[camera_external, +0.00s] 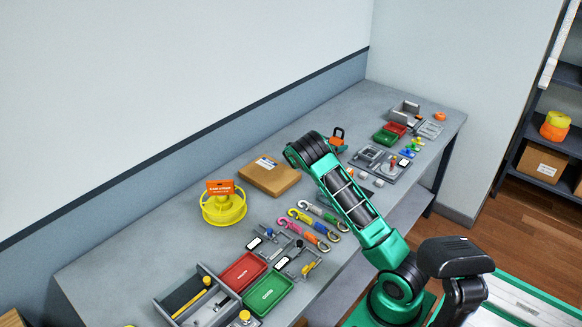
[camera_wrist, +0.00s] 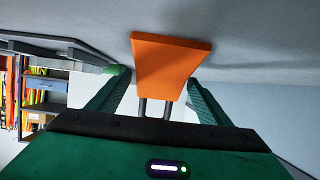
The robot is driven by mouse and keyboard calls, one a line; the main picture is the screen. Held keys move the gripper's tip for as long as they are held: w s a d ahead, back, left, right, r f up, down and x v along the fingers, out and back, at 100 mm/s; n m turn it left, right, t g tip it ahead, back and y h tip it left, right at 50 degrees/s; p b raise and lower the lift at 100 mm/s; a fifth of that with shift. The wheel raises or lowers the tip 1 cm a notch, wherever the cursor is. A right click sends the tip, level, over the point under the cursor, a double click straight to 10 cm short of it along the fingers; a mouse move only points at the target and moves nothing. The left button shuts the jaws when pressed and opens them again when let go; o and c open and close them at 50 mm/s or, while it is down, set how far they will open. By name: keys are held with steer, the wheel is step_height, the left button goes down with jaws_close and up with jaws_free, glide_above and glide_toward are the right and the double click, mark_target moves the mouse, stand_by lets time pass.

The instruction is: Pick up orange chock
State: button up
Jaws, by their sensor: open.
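The orange chock (camera_wrist: 172,62) appears as an orange block with two dark posts on one side, close ahead in the wrist view. In the external view an orange block with a dark loop on top (camera_external: 337,143) stands on the bench beside my arm's upper end; it looks like the same thing. My gripper (camera_wrist: 157,78) is open, with one green finger on each side of the block in the wrist view. Gaps seem to show at both sides; whether either finger touches cannot be told. My fingers are hidden behind my arm in the external view.
A cardboard box (camera_external: 270,176) and a yellow spool with an orange sign (camera_external: 223,208) stand left of my arm. Colored carabiners (camera_external: 315,222) and red and green trays (camera_external: 268,294) lie nearer. Small parts and a grey tray (camera_external: 380,162) lie to the right.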

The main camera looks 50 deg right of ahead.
steer(key=c, duration=1.4)
steer(key=shift+r, duration=0.1)
